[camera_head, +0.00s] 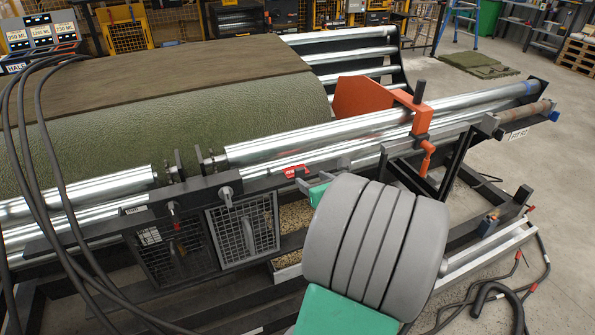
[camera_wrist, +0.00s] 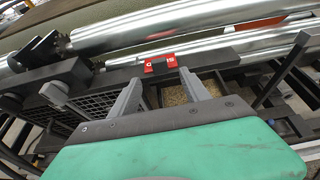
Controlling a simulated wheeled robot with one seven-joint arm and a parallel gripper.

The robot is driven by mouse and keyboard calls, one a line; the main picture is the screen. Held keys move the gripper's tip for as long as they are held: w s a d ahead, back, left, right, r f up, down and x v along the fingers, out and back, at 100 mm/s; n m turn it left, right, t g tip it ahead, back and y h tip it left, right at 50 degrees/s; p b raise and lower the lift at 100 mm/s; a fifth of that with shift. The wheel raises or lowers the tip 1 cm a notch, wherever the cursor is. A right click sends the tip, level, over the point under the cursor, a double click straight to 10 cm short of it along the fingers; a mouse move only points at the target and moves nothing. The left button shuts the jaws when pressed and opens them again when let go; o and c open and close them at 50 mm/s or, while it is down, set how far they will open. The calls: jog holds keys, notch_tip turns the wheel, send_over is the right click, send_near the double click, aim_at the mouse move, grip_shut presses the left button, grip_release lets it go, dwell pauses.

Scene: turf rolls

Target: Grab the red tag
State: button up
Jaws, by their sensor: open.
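The red tag (camera_head: 295,171) is a small red piece with pale lettering on the dark rail in front of the metal rollers. In the wrist view the red tag (camera_wrist: 160,64) lies just beyond my fingertips, roughly between them. My gripper (camera_wrist: 161,78) is open, with two grey fingers spread apart and nothing seen between them. In the head view only a bit of my gripper (camera_head: 303,186) shows, close to the tag's lower right. My grey arm hides the rest. I cannot tell whether a finger touches the tag.
A green turf roll (camera_head: 190,110) lies behind the steel rollers (camera_head: 330,135). An orange bracket with a handle (camera_head: 424,125) stands to the right of the tag. Mesh guards (camera_head: 243,233) hang below the rail. Black cables (camera_head: 60,190) loop down at the left.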

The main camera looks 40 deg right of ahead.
aim_at(301, 171)
jog(key=x, duration=0.2)
jog(key=p+x, duration=0.1)
jog(key=x, duration=0.4)
jog(key=shift+w+d+r, duration=0.1)
jog(key=shift+w+d, duration=0.05)
jog(key=shift+w, duration=0.3)
jog(key=shift+s, duration=0.1)
jog(key=shift+c, duration=0.3)
grip_shut()
